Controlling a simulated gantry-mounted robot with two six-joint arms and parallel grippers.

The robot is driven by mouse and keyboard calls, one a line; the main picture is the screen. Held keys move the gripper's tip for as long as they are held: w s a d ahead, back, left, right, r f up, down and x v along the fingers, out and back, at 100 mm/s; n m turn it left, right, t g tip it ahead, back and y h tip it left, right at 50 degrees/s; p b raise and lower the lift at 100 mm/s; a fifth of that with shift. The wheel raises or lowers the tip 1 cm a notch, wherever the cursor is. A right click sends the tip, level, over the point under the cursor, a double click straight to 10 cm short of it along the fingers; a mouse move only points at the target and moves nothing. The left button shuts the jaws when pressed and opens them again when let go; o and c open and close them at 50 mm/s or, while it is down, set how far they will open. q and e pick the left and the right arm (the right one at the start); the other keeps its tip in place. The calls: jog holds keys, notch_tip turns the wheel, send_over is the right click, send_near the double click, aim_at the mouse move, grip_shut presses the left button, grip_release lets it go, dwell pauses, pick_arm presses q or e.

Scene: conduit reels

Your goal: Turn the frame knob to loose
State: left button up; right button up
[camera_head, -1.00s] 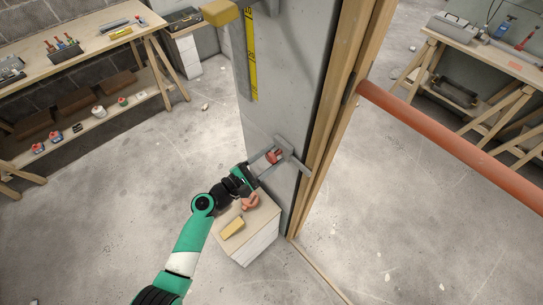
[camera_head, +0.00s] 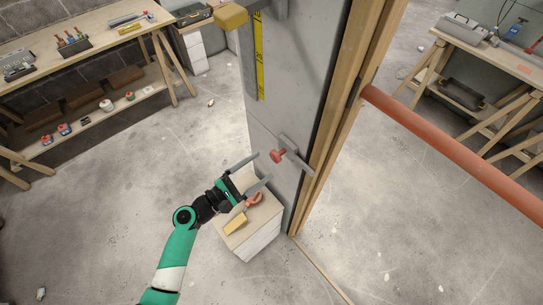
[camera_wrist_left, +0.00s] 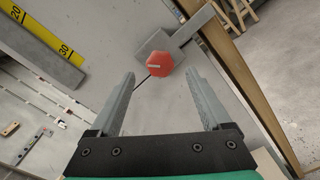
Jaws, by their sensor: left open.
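The red frame knob (camera_head: 277,156) sits on a grey metal bracket on the face of the grey panel (camera_head: 262,115). In the left wrist view the knob (camera_wrist_left: 159,64) is red and faceted, with a pale mark on its face. It is ahead of the fingertips, near the middle between them, and not touched. My left gripper (camera_head: 252,170) is open and empty, apart from the knob and to its lower left. Its two fingers also show spread wide in the left wrist view (camera_wrist_left: 163,85). My right gripper is not in view.
A small white stand (camera_head: 253,238) with a wooden top holds a yellow block (camera_head: 235,223) and an orange object below the gripper. A wooden post (camera_head: 330,110) borders the panel. A long red pipe (camera_head: 450,150) slants off to the right. Open floor lies to the left.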

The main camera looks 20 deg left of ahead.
pick_arm(q)
jog(key=v, duration=0.4)
jog(key=shift+s+a, duration=0.15)
jog(key=shift+s, duration=0.25)
